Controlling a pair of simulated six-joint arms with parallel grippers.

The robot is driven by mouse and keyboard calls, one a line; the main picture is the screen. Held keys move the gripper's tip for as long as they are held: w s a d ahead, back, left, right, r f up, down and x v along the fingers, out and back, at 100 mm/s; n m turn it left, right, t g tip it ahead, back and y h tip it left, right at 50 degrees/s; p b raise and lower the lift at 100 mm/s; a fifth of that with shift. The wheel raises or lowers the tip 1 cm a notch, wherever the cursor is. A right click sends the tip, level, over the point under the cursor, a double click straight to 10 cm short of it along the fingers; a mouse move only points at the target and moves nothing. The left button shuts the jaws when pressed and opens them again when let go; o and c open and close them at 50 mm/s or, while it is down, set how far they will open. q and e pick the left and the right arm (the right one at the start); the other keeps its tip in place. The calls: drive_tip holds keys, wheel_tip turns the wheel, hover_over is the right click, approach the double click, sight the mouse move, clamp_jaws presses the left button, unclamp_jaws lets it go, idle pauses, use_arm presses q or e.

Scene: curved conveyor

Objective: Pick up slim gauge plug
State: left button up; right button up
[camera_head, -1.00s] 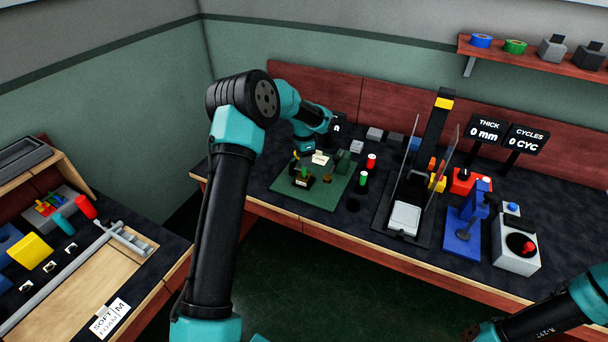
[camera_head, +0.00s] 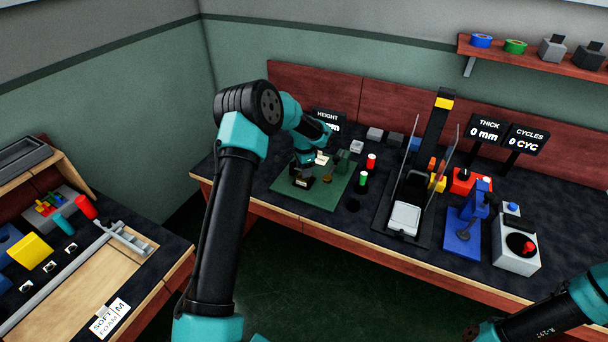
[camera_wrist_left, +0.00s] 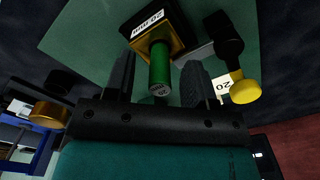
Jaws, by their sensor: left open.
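A slim green plug (camera_wrist_left: 159,72), the likely gauge plug, stands in a small black and gold holder (camera_wrist_left: 133,20) with a white label in the left wrist view. My left gripper (camera_wrist_left: 158,62) is open, with one dark finger on each side of the plug. I cannot tell whether either finger touches it. In the head view my left gripper (camera_head: 303,166) is low over the green board (camera_head: 318,195) and hides the plug. The labelled holder (camera_head: 302,182) shows just below it.
A black piece with a yellow knob (camera_wrist_left: 244,88) and a tag stand close right of the gripper in the left wrist view. Red (camera_head: 371,161) and green (camera_head: 363,179) capped posts stand right of the board. A machine with clear panels (camera_head: 405,217) stands beyond them.

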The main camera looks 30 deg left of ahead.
use_arm(q)
drive_tip(key=shift+c, duration=0.3)
clamp_jaws()
drive_tip(key=shift+r, duration=0.1)
drive_tip(key=shift+r, duration=1.45)
drive_tip(key=shift+s+d+r, duration=0.1)
drive_tip(key=shift+s+r, duration=0.1)
drive_tip(key=shift+r, duration=0.05)
drive_tip(key=s+d+r, duration=0.1)
drive_tip(key=s+d, duration=0.7)
drive_tip(key=s, duration=0.5)
drive_tip(key=shift+s+r, duration=0.15)
drive_tip(key=shift+r, duration=0.05)
